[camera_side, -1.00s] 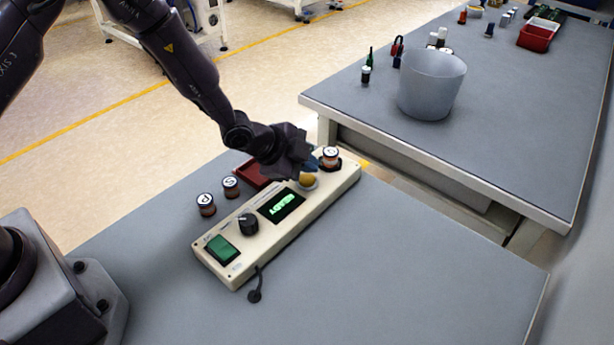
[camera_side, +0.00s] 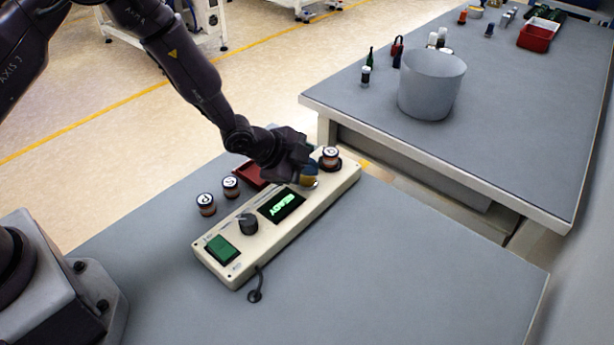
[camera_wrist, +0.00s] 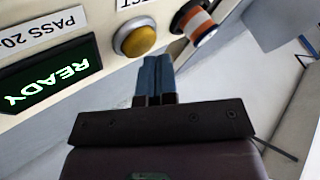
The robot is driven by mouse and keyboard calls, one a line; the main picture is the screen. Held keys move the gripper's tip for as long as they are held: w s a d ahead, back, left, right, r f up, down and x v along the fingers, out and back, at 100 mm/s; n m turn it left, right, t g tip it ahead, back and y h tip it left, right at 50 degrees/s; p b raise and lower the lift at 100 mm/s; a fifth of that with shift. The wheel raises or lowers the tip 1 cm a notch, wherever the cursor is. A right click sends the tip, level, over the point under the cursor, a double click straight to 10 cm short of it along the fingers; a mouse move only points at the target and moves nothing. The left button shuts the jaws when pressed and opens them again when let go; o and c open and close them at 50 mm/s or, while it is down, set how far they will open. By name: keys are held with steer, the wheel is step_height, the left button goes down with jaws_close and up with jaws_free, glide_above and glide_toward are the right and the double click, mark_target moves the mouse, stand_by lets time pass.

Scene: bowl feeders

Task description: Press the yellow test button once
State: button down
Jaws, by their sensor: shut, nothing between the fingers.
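In the wrist view the round yellow button (camera_wrist: 140,41) lies just beyond my fingertips, in a pale collar. My gripper (camera_side: 310,173) is shut and empty, with its blue fingers close over the button in the side view, hiding part of it. In the wrist view my gripper (camera_wrist: 154,60) has its fingers side by side near the button's lower edge. I cannot tell whether they touch it. The display (camera_side: 282,206) reads READY in green.
A black knob (camera_side: 248,223) and a green switch (camera_side: 221,249) are on the same box.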

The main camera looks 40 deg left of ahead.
mark_target(307, 180)
steer(key=shift+f, duration=0.5)
stand_by(0.6)
stand_by(0.3)
steer(key=shift+r, duration=0.95)
steer(key=shift+r, duration=0.1)
steer(key=shift+r, duration=2.4)
